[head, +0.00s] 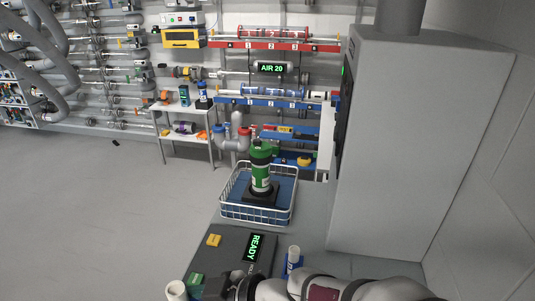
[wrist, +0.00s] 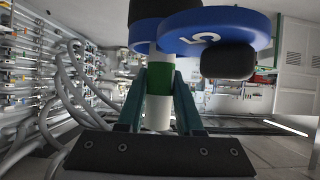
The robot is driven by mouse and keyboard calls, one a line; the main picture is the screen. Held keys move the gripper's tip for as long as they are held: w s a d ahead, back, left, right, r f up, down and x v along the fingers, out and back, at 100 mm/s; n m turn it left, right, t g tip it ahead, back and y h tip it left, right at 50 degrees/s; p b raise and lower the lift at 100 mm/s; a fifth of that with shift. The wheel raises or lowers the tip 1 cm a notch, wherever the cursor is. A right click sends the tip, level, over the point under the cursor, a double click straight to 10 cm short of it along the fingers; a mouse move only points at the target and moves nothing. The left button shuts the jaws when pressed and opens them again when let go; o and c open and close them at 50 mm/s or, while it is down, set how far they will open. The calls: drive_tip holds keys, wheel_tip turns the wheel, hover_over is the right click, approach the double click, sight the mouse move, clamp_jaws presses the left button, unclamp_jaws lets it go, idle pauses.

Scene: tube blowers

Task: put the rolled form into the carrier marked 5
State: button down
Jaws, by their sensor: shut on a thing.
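The rolled form (wrist: 159,78), a white roll with a green band, stands between the teal fingers of my gripper (wrist: 160,66) in the wrist view. My gripper is shut on it. The carrier marked 5 (wrist: 222,24) shows as a blue disc with a white 5 and dark pads, just beyond the fingertips. The roll's far end meets or overlaps the blue part; I cannot tell whether it is inside. In the head view my gripper (head: 208,290) is at the bottom edge, partly cut off, beside a white round end (head: 177,290).
A dark panel (head: 228,243) shows READY, with yellow and green blocks on it. A blue-and-white upright object (head: 293,262) stands at its right. A wire basket (head: 230,211) holds a green canister (head: 261,167). A grey cabinet (head: 420,140) blocks the right. The left floor is open.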

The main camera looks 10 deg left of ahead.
drive_tip(key=shift+c, duration=2.4)
unclamp_jaws()
drive_tip(key=shift+d, duration=0.1)
drive_tip(key=v, duration=1.5)
drive_tip(key=shift+d, duration=0.3)
drive_tip(key=shift+r, duration=0.1)
